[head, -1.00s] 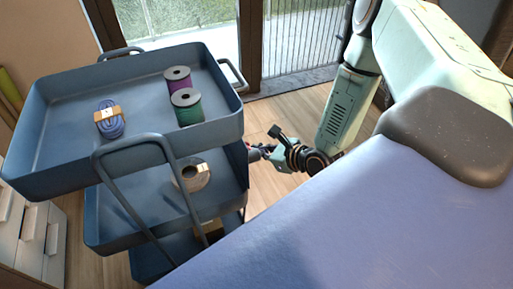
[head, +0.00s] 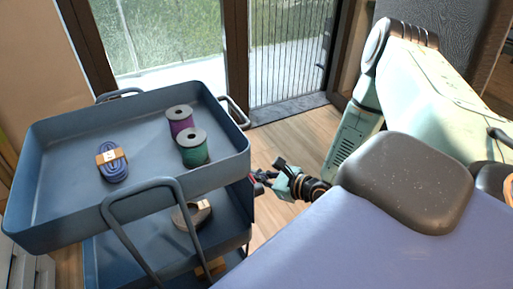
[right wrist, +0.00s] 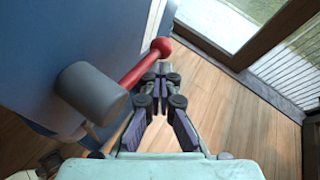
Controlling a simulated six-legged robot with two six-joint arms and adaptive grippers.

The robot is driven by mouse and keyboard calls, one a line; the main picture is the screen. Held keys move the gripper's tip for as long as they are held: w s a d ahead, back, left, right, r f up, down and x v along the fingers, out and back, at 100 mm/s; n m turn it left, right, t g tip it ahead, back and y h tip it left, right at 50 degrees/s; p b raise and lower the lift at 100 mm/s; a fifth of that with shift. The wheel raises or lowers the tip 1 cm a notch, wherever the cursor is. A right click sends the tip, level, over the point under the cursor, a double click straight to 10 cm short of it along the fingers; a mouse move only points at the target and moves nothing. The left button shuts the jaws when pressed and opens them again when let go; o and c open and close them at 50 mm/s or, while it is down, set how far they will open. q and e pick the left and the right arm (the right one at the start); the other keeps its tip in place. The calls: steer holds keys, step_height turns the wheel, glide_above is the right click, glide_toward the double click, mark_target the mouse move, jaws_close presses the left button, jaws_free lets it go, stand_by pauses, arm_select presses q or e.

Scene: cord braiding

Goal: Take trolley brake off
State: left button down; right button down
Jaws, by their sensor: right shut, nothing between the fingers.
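The blue-grey trolley (head: 60,208) stands at the left in the head view. In the right wrist view its blue side panel (right wrist: 65,35) fills the upper left. A red brake lever with a round knob (right wrist: 145,63) sticks out from a grey cylinder (right wrist: 88,92) on that side. My right gripper (head: 263,178) is beside the trolley's right side, below the top tray. In the right wrist view the gripper (right wrist: 162,70) is shut and empty, its fingertips close to the lever's knob end. I cannot tell whether they touch. My left gripper is not in view.
The top tray holds a purple spool (head: 179,120), a green spool (head: 193,148) and a blue cord bundle (head: 113,162). A tan roll (head: 192,214) lies on the middle shelf. A blue-purple surface (head: 340,245) fills the lower right. Wood floor (head: 300,135) lies clear by the glass door.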

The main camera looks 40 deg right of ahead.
steer(key=shift+d+r+p, duration=0.15)
steer(key=shift+r+p, duration=0.2)
steer(key=shift+r, duration=0.8)
stand_by(1.2)
steer(key=shift+r+p, duration=0.65)
steer(key=shift+p, duration=0.15)
steer(key=shift+f, duration=0.15)
